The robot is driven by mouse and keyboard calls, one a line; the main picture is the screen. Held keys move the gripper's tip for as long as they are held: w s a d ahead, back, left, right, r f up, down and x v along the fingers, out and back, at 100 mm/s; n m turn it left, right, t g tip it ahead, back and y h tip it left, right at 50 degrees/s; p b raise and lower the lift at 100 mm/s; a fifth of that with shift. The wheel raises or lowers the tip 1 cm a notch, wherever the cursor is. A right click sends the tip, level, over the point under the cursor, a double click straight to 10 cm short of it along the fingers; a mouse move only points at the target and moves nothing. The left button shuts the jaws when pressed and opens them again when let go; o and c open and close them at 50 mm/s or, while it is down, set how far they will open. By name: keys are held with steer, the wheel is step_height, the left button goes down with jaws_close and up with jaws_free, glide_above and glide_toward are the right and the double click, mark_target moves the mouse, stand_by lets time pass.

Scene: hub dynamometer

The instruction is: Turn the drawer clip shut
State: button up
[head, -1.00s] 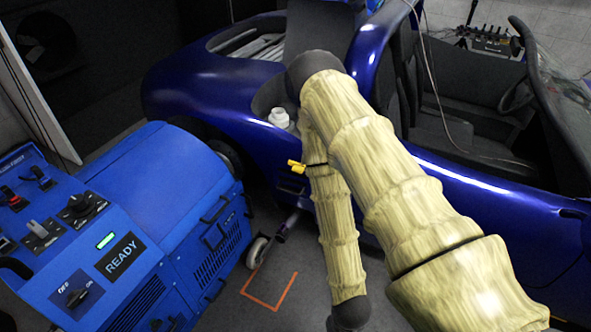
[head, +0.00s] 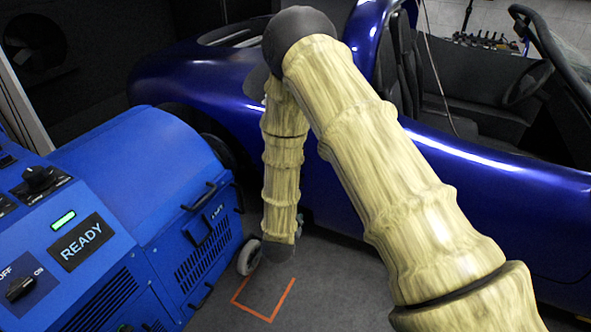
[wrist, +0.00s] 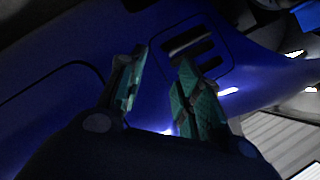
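The blue dynamometer cabinet (head: 150,175) stands at the left in the head view. Its side facing my arm has black handles, vent slots and a dark latch-like panel (head: 207,231). I cannot tell which part is the drawer clip or how it is turned. My gripper (wrist: 162,62) is open and empty in the wrist view, its teal-padded fingers apart. In the head view it is mostly hidden behind my forearm, low to the right of the cabinet and apart from it. In the wrist view the fingers point at a dark blue surface with slots (wrist: 193,45).
A blue open car (head: 470,185) fills the back and right. A caster wheel (head: 249,257) stands at the cabinet's lower corner. An orange marking (head: 265,316) lies on the grey floor, which is clear there. The cabinet's READY sign (head: 82,242) and off/on knob (head: 20,287) face up.

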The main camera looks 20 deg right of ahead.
steer(key=w+r+m+t+h+b, duration=0.1)
steer(key=w+r+m+h+b, duration=0.6)
steer(key=w+r+m+b, duration=0.35)
steer(key=shift+m, duration=0.65)
steer(key=x, duration=0.3)
steer(key=b+x, duration=0.1)
steer(key=x, duration=0.3)
steer(key=f+b+x, duration=0.1)
steer(key=x, duration=0.3)
steer(key=shift+w+d, duration=0.1)
steer(key=shift+d, duration=0.15)
jaws_close()
